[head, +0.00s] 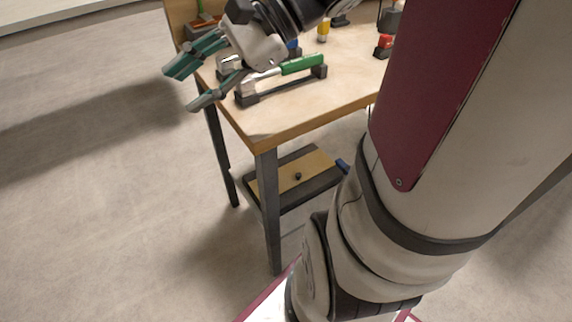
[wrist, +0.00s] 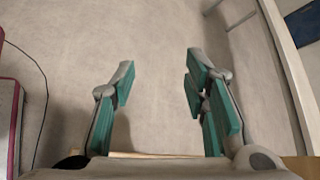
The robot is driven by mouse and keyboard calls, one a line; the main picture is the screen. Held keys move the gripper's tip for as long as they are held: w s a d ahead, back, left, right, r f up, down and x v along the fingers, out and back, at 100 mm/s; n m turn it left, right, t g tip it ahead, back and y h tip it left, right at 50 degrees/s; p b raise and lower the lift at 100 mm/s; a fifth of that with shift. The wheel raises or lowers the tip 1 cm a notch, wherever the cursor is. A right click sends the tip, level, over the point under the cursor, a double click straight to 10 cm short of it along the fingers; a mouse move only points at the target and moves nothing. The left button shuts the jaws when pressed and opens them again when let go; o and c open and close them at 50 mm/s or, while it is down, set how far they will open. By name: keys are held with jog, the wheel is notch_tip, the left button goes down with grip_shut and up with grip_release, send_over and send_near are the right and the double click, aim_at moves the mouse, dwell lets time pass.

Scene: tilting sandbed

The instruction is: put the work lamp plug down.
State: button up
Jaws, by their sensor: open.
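My gripper (head: 190,85) is open and empty, past the near left corner of the wooden workbench, over the floor. In the wrist view, its two green-padded fingers (wrist: 160,90) are wide apart with only bare floor between them. I cannot make out the work lamp plug in either view. A thin dark cable (wrist: 46,85) runs down the left side of the wrist view; what it belongs to is not clear.
The workbench (head: 285,112) holds a green-handled tool (head: 302,64) on a black rack, close to my gripper. A yellow item (head: 323,31) and a red item (head: 385,42) stand farther back. Below is a lower shelf (head: 318,168). The floor left of the bench is clear.

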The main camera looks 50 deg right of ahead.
jog(key=s+a+f+n+g+h, duration=0.2)
jog(key=s+a+n+g, duration=0.1)
jog(key=s+n, duration=0.3)
jog(key=s+a+f+n+g+h, duration=0.1)
jog(key=s+a+n+g+h, duration=0.2)
jog(key=s, duration=0.4)
jog(key=s+d+f+n+h, duration=0.1)
jog(key=s+d+n+h, duration=0.4)
jog(key=s+n, duration=0.2)
jog(key=shift+f+h, duration=0.35)
jog(key=shift+h, duration=0.05)
